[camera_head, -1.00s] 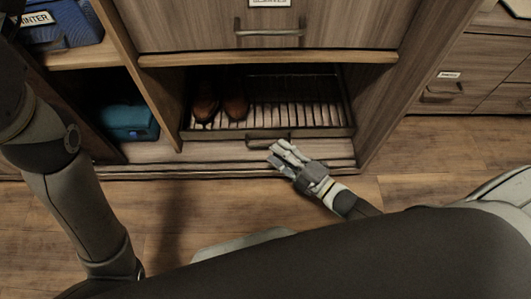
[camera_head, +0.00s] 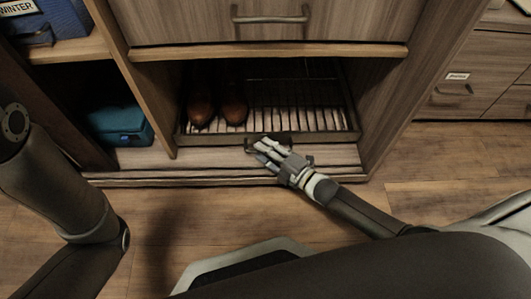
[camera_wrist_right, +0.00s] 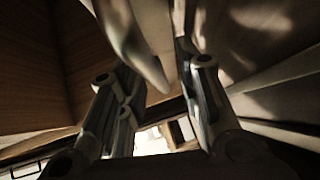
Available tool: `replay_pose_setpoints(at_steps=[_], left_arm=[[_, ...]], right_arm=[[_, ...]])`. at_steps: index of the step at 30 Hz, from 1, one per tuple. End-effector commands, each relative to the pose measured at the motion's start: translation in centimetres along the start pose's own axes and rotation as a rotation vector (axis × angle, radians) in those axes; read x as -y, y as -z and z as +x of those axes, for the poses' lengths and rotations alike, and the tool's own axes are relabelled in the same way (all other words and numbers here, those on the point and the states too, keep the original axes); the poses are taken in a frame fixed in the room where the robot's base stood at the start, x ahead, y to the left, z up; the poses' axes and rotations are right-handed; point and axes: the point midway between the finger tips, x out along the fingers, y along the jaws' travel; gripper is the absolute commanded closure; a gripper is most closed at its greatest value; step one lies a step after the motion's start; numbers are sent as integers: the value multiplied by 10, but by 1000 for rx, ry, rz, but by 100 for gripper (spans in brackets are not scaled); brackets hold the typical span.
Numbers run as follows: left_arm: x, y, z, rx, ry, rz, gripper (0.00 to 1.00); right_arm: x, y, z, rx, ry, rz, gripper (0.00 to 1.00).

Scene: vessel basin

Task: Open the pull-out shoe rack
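The pull-out shoe rack (camera_head: 330,136) is a dark slatted tray low in the wooden cabinet, with a pair of brown shoes (camera_head: 233,108) on its left side. Its front handle (camera_head: 250,148) is largely covered by my right gripper (camera_head: 262,147), whose fingers are at the handle. In the right wrist view the two fingers (camera_wrist_right: 157,95) stand apart, with a pale blurred shape between and beyond them. I cannot tell if they touch the handle. My left arm shows at the left edge, but its gripper is out of view.
A drawer with a bar handle (camera_head: 270,18) is above the rack. A teal box (camera_head: 122,125) sits in the left compartment, and a blue "WINTER" box (camera_head: 62,20) is above it. More drawers (camera_head: 468,80) stand at right. The wooden floor (camera_head: 440,165) in front is clear.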

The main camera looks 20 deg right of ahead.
Motion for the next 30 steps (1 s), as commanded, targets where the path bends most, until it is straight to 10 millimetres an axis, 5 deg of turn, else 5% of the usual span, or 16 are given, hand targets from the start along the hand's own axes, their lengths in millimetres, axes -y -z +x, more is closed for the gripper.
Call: replay_pose_setpoints(at_steps=[10, 18, 30], left_arm=[[0, 1, -1, -1, -1, 0, 60], [-1, 1, -1, -2, -1, 0, 60], [0, 0, 0, -1, -1, 0, 60]], right_arm=[[0, 0, 4, 0, 1, 1, 68], [0, 0, 4, 0, 1, 1, 100], [0, 1, 3, 0, 1, 1, 100]])
